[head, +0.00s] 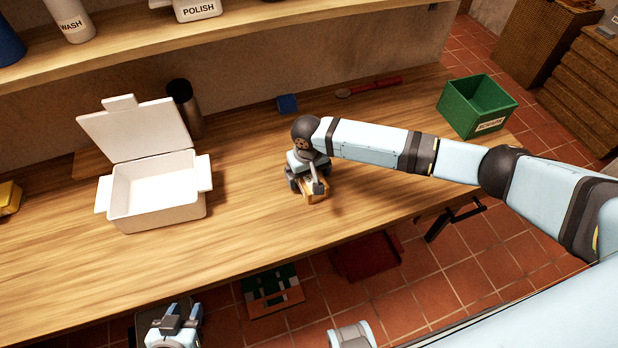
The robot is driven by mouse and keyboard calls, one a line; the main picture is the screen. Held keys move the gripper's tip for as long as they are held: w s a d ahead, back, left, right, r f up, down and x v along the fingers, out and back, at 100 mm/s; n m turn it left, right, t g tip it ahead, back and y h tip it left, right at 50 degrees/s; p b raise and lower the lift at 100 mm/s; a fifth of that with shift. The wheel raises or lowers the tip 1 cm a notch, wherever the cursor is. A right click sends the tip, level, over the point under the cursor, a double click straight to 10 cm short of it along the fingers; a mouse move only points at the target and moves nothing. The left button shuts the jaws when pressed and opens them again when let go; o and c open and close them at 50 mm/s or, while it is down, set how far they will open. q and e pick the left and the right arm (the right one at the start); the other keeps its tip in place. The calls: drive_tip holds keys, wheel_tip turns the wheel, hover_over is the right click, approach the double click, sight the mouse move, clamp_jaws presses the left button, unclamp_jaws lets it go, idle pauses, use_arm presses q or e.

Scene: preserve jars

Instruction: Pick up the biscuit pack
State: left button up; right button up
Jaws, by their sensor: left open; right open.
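A small orange-tan pack (316,197), which looks like the biscuit pack, lies on the wooden workbench (250,235) near its middle. It is mostly hidden by my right gripper (308,188), which comes down over it from above. The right gripper is open with its fingers at the pack; I cannot tell whether they touch it. My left gripper (180,321) is open and empty, low in the picture in front of the bench's front edge.
An open white box (155,190) with raised lid stands left on the bench, a dark cylinder (184,105) behind it. A blue block (287,103), a red-handled tool (375,86) and a green bin (476,108) are at the back and right. A shelf (240,40) overhangs the back.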

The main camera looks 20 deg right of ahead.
drive_tip(key=shift+f, duration=0.45)
drive_tip(key=shift+c, duration=0.2)
drive_tip(key=c, duration=1)
drive_tip(key=shift+c, duration=0.2)
drive_tip(key=shift+r, duration=0.2)
wheel_tip(320, 180, up, 20)
drive_tip(key=shift+f+p, duration=0.15)
drive_tip(key=shift+p, duration=0.2)
